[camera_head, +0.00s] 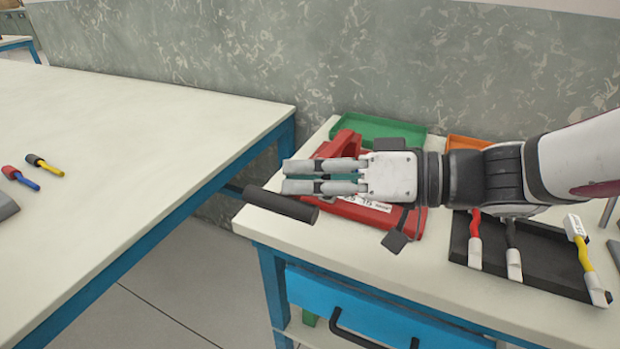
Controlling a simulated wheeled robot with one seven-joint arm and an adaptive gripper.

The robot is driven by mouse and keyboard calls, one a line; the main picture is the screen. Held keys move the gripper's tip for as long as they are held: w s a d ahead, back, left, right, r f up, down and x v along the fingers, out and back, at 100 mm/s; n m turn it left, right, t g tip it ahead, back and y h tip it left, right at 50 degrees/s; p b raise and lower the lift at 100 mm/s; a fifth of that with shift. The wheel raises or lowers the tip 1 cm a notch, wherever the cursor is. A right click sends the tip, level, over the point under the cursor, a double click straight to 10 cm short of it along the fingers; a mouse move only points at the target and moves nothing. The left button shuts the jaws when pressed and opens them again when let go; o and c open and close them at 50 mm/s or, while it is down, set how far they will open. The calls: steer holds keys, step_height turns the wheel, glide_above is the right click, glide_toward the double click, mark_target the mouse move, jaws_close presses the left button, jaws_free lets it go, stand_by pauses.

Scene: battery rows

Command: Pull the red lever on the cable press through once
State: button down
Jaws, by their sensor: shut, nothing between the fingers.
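The red cable press (375,216) stands on the right-hand table, largely hidden under my gripper and wrist. A black cylindrical grip (281,205) sticks out at its left, close to the table's left edge. It looks like the lever's handle; where it joins the red part is hidden. More red of the press (346,144) shows behind my fingers. My gripper (284,177) reaches in from the right, fingers pointing left, shut and empty. In the picture its fingertips are just above the black grip; I cannot tell whether they touch it.
A green tray (352,121) and an orange tray (466,142) lie at the back. A black tray (545,276) with red, black and yellow cable pieces is at the right. A gap separates the left table (130,130), which carries small connectors (44,165). A wall stands behind.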

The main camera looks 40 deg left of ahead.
mark_target(301, 203)
steer(key=f+b, duration=0.2)
steer(key=f+n+b, duration=0.1)
steer(key=b, duration=0.1)
steer(key=shift+s+d+f, duration=0.15)
steer(key=shift+s, duration=0.2)
steer(key=shift+s+f, duration=0.1)
steer(key=shift+f, duration=0.05)
stand_by(0.4)
steer(key=shift+w+r, duration=0.25)
steer(key=shift+r, duration=0.15)
steer(key=w+d+r+p, duration=0.3)
steer(key=w+d+r, duration=0.2)
steer(key=d, duration=0.3)
steer(key=shift+w+r, duration=0.2)
steer(key=shift+w, duration=0.5)
